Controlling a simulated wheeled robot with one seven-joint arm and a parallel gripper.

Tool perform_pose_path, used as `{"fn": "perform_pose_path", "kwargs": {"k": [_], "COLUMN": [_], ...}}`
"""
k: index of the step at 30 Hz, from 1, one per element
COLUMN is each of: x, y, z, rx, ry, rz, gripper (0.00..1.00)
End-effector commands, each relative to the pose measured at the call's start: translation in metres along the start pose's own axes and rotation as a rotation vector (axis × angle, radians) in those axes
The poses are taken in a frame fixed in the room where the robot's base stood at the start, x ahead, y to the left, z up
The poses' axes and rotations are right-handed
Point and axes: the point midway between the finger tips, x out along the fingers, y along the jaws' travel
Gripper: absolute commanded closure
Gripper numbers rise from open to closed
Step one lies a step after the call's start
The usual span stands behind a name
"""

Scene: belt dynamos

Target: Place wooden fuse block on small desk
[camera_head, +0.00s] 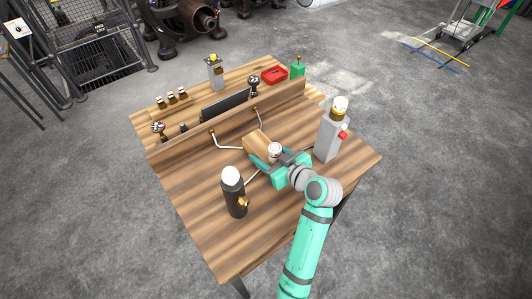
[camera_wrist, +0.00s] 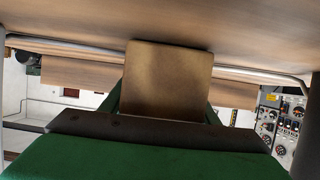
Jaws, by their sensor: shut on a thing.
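The wooden fuse block (camera_head: 257,144) is a light brown box held in my gripper (camera_head: 266,158), over the middle of the desk. In the wrist view the block (camera_wrist: 172,78) fills the space between the green fingers, one on each side. My gripper is shut on it. The small desk (camera_head: 196,200) has a striped wooden top and a raised wooden ledge across it. Its wooden surface appears close along the top of the wrist view. I cannot tell whether the block touches the desk. My gripper hides part of the block in the head view.
Bent metal rods (camera_head: 228,143) rise near the ledge. Behind it are a red tray (camera_head: 273,75) and a dark panel (camera_head: 226,104). The front desk area is clear.

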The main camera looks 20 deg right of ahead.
Motion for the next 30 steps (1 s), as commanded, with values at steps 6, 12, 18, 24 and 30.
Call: {"fn": "perform_pose_path", "kwargs": {"k": [6,12,18,24,30], "x": [-0.001,0.000,0.001,-0.002,-0.032], "y": [0.001,0.001,0.000,0.000,0.002], "z": [-0.002,0.002,0.001,-0.001,0.000], "rx": [-0.001,0.000,-0.001,-0.001,0.000], "ry": [0.004,0.001,0.001,0.001,0.001], "rz": [0.002,0.001,0.000,0.000,0.005], "gripper": [0.88,0.29,0.27,0.27,0.27]}}
